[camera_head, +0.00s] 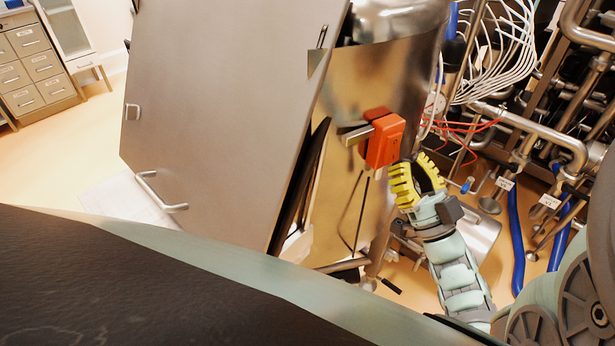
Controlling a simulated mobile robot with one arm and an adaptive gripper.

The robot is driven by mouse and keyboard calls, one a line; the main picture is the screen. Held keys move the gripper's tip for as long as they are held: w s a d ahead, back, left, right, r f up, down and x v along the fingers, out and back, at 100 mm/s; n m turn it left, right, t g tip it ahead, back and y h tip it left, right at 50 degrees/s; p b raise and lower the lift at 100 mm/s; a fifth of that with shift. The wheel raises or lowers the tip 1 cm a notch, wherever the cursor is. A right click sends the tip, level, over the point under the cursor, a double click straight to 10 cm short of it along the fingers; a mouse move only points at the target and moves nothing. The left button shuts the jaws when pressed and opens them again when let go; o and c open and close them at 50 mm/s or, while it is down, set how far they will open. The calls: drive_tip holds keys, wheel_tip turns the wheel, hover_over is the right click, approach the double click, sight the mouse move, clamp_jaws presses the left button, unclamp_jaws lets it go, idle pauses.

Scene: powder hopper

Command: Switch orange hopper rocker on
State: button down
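The orange hopper rocker (384,139) is a block-shaped orange switch housing with a pale metal bar sticking out to its left. It is mounted on the shiny metal hopper (375,80) right of the picture's middle. My gripper (402,172), with yellow ribbed fingers, is just below and to the right of the orange part. The fingers look spread with a gap between them and nothing held. Its upper finger is very near the housing's lower edge; I cannot tell whether they touch. The switch's on or off position cannot be read.
A large tilted grey metal panel (225,90) with handles fills the left centre. Pipes (540,135), white cables (500,50) and blue hoses (517,240) crowd the right side. A drawer cabinet (35,65) stands at far left. Open floor (70,150) lies left of the panel.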

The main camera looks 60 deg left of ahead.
drive_tip(key=shift+a+f, duration=0.1)
drive_tip(key=shift+a, duration=0.05)
drive_tip(key=y+b, duration=0.1)
drive_tip(key=b, duration=0.2)
drive_tip(key=shift+a+f, duration=0.4)
drive_tip(key=shift+a+r, duration=0.1)
drive_tip(key=shift+r, duration=0.2)
drive_tip(key=shift+d, duration=0.2)
